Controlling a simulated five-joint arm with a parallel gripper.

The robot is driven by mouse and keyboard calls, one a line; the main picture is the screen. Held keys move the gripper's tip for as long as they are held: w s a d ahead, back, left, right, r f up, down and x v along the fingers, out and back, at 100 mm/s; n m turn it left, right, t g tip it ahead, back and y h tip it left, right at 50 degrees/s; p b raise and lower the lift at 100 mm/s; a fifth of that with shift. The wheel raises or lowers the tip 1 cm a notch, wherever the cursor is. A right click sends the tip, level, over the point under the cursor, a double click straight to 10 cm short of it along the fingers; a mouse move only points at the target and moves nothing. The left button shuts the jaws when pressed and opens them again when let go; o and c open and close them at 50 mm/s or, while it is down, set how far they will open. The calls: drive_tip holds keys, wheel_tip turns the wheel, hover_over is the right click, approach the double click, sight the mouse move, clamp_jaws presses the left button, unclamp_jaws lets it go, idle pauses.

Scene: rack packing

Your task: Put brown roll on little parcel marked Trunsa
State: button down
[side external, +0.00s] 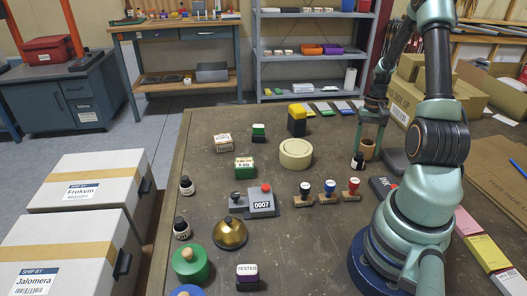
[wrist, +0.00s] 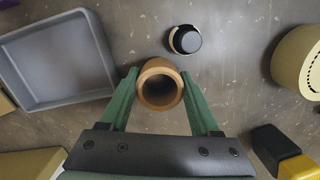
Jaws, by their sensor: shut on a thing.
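The brown roll (side external: 367,150) is a short hollow tube at the back right of the bench. In the wrist view the roll (wrist: 160,66) shows its open end between two green fingers. My gripper (side external: 370,140) is shut on it; the gripper also shows in the wrist view (wrist: 160,76). Whether the roll touches the bench is hard to tell. A little parcel (side external: 223,142) with a white label lies at the back left of the bench. Its print is too small to read surely, so I cannot confirm Trunsa. My gripper is well to its right.
A small dark-capped bottle (side external: 357,161) stands close by the roll, with a grey tray (wrist: 48,97) on the other side. Between roll and parcel stand a cream tape roll (side external: 295,154) and a black-and-yellow block (side external: 297,122). Handled stamps (side external: 330,189) stand in front.

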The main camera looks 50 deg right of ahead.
drive_tip(key=shift+f, duration=0.5)
drive_tip(key=shift+c, duration=0.6)
unclamp_jaws()
drive_tip(key=shift+f, duration=0.1)
